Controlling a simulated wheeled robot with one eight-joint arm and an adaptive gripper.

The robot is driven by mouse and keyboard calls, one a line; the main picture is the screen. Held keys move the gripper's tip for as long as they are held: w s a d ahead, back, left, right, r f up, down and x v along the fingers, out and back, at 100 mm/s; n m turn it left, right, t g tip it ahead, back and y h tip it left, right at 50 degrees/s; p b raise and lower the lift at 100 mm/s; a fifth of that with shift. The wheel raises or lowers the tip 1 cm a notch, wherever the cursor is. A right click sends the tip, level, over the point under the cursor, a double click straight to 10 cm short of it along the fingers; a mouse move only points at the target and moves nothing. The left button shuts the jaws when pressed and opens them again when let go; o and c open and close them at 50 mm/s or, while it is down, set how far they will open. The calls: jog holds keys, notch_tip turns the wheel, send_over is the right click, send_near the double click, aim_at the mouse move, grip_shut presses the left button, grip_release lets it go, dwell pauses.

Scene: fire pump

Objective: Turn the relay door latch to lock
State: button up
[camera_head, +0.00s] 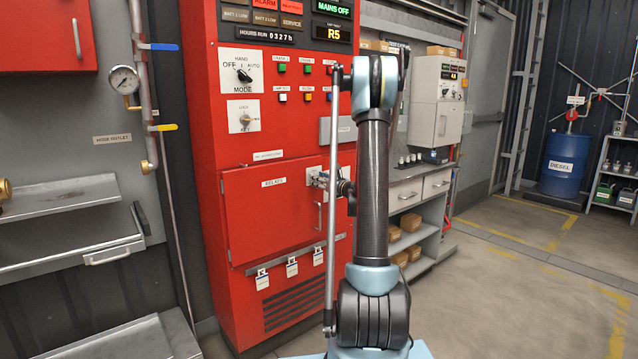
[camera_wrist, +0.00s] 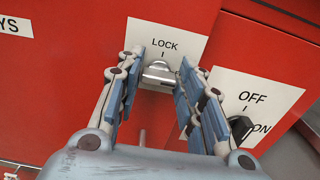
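The relay door (camera_head: 262,208) is a red panel labelled RELAYS on the red cabinet, and it looks shut. Its latch (camera_wrist: 160,74) is a small silver piece below the word LOCK on a white plate (camera_wrist: 166,38) in the wrist view. My gripper (camera_wrist: 160,76) is at the latch, with its blue-padded fingers on either side of it. The fingers are apart, and a contact with the latch is not clear. In the head view my gripper (camera_head: 322,181) is at the right side of the door, and my arm hides part of the plate.
An OFF/ON switch (camera_wrist: 240,128) with a black knob is close to the right finger. A door handle (camera_head: 318,218) is below my gripper. Key-like tags (camera_head: 292,267) hang under the door. Open floor (camera_head: 520,285) is at the right.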

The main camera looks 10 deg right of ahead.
jog(key=c, duration=0.3)
jog(key=shift+n, duration=0.3)
jog(key=shift+s+a+f+n, duration=0.1)
jog(key=shift+a+n, duration=0.05)
jog(key=shift+n, duration=4.2)
jog(key=shift+s+a+f+n, duration=0.1)
jog(key=shift+n, duration=4.25)
jog(key=o, duration=1.1)
jog(key=shift+c, duration=0.2)
